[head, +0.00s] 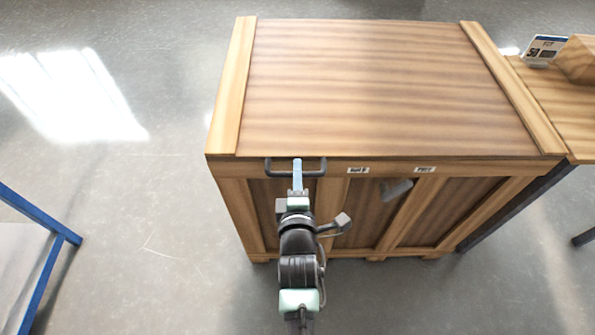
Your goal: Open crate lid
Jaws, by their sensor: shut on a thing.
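A large wooden crate (345,218) stands on the floor in the middle of the head view. Its flat wooden lid (375,85) lies level on top and looks closed. A dark bar handle (318,172) sits at the left part of the lid's front edge. My gripper (297,172) reaches up from below and is shut on this handle, near its middle. The fingertips partly cover the bar, so the exact contact is hard to see. My arm hides part of the crate's front left panel.
A blue-framed table (40,270) is at the lower left. The grey floor left of the crate is clear.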

